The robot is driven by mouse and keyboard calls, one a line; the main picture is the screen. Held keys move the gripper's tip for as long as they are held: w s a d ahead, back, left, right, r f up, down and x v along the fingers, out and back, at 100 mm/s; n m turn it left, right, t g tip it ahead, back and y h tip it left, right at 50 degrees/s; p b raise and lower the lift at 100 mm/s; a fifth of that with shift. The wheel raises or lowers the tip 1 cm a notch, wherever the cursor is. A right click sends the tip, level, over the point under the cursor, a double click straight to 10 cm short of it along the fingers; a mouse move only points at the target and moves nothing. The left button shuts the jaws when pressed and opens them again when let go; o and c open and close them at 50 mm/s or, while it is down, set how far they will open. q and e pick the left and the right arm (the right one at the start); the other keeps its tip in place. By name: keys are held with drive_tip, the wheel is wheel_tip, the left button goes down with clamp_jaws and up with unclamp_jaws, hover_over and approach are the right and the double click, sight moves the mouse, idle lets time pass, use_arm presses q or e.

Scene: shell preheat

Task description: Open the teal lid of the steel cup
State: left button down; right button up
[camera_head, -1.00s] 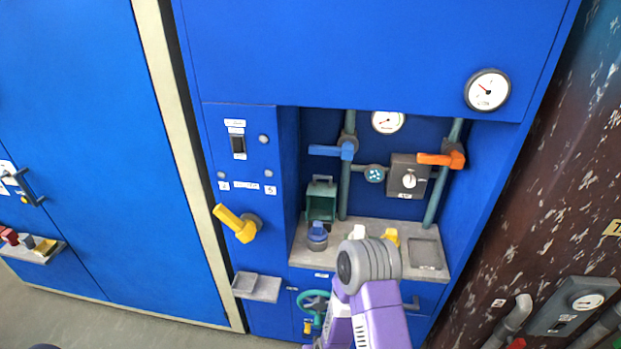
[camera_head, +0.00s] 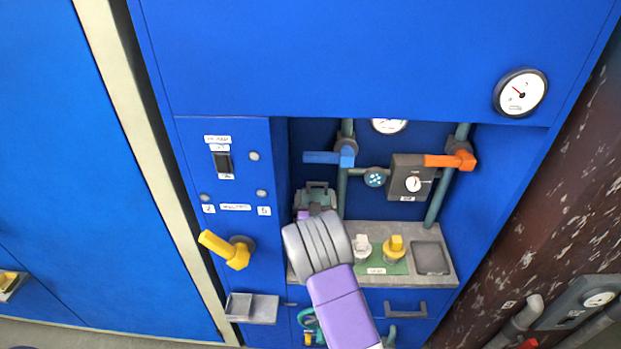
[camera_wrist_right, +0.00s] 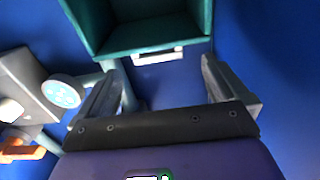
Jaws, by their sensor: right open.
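A teal, hollow, box-shaped piece (camera_head: 317,193) with a handle on top stands at the back left of the grey shelf in the head view. It also fills the top of the right wrist view (camera_wrist_right: 150,42), its hollow side showing. I cannot tell whether it is the lid. No steel cup with a teal lid shows clearly; my right arm hides the shelf's front left part. My right gripper (camera_wrist_right: 162,78) is open and empty, its fingers just short of the teal piece. In the head view my own wrist hides its fingertips. My left gripper is not in view.
A white-topped vessel (camera_head: 362,250) and a yellow-topped vessel (camera_head: 395,250) stand right of my arm on the shelf (camera_head: 437,280). A blue valve handle (camera_head: 325,157), an orange one (camera_head: 447,160) and pipes are above. A yellow lever (camera_head: 225,248) sticks out left.

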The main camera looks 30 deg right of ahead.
sight(317, 185)
drive_tip(key=shift+w+d, duration=0.35)
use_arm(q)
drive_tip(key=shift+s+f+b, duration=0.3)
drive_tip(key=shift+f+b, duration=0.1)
use_arm(e)
drive_tip(key=shift+x, duration=2.7)
drive_tip(key=shift+c, duration=0.2)
